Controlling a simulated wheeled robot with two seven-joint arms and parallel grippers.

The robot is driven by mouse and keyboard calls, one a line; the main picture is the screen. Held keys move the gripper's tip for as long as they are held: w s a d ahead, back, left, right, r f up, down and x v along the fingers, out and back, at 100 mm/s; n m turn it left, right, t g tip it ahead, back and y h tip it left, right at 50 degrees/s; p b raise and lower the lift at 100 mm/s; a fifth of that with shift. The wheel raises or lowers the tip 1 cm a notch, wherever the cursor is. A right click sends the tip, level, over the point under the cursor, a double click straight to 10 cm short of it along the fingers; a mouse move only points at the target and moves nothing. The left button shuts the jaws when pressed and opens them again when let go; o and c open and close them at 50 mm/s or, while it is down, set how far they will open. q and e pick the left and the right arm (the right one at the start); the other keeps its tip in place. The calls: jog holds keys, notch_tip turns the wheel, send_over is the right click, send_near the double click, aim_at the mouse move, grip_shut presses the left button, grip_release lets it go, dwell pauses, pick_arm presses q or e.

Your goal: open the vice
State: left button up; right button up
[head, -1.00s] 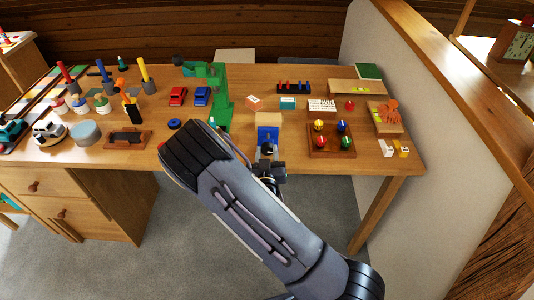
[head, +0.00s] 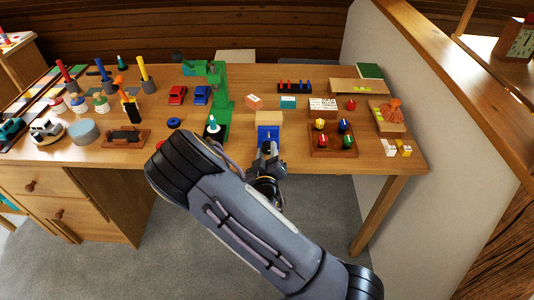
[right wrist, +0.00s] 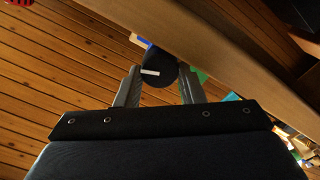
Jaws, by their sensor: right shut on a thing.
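The blue vice (head: 268,133) sits at the front edge of the workbench, with a pale wooden block (head: 268,117) at its back. My right gripper (head: 267,150) is at the front of the vice, partly hidden by my own wrist. In the right wrist view, a dark round knob (right wrist: 159,68) with a white mark on its face sits between the two fingers of my right gripper (right wrist: 160,82). The gripper is shut on this knob. A bit of blue shows behind it. How far the vice jaws are apart cannot be made out. My left gripper is out of view.
On the workbench (head: 275,158), a green press (head: 219,95) stands left of the vice. A wooden tray (head: 333,140) with several coloured knobs is close on the right. A grey partition wall (head: 440,140) rises past the right end. The floor in front is clear.

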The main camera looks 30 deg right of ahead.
jog(key=shift+f, duration=0.1)
dwell(0.4)
jog(key=o, duration=1)
jog(key=b+v, duration=0.1)
jog(key=v, duration=0.7)
